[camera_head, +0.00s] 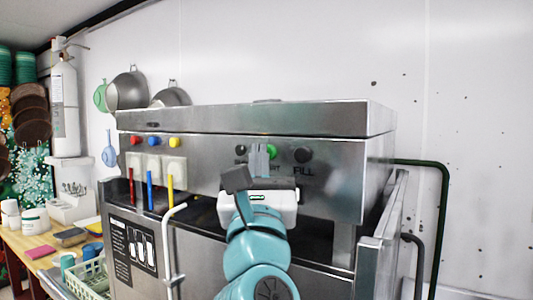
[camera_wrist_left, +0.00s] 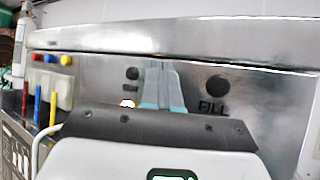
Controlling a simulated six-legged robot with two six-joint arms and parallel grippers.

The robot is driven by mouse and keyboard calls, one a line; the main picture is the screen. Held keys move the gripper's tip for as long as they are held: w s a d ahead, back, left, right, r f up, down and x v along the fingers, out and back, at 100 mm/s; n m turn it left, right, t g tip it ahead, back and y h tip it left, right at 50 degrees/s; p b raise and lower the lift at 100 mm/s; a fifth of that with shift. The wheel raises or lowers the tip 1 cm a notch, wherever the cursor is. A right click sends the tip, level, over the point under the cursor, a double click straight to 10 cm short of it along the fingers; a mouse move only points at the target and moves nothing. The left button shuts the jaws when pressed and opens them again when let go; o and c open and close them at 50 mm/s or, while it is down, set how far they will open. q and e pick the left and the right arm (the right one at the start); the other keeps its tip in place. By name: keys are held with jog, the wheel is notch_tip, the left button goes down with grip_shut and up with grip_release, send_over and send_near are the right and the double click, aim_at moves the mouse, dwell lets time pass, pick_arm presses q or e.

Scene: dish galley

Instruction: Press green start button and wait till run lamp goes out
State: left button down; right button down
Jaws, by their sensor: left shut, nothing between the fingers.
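The green start button (camera_head: 271,152) is on the steel front panel of the dish machine (camera_head: 215,153), partly hidden behind my left gripper's fingers. My left gripper (camera_head: 259,158) is shut and empty, its fingertips pointing at the panel in front of the button. Whether they touch it I cannot tell. In the left wrist view the shut fingers (camera_wrist_left: 160,85) hide the button. A small bright orange-white glow, which looks like the lit run lamp (camera_wrist_left: 127,103), shows at the left just above the gripper body. My right gripper is not in view.
A black knob (camera_head: 303,154) marked FILL is right of the button, and another black knob (camera_wrist_left: 132,73) is left of it. Red, blue and yellow knobs (camera_head: 154,141) sit at the panel's left. A bent pale handle (camera_head: 170,235) stands left of my arm.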

pick_arm(q)
jog(key=shift+w+d, duration=0.15)
jog(key=shift+w, duration=0.05)
dwell(0.6)
jog(key=shift+f, duration=0.1)
jog(key=shift+s+a+b, duration=0.5)
jog(key=shift+s+b, duration=0.25)
jog(key=shift+b, duration=0.2)
jog(key=s+a+b, duration=0.1)
jog(key=s+b, duration=0.1)
jog(key=s+a+b, duration=0.1)
jog(key=s+a, duration=0.1)
jog(key=shift+b, duration=0.4)
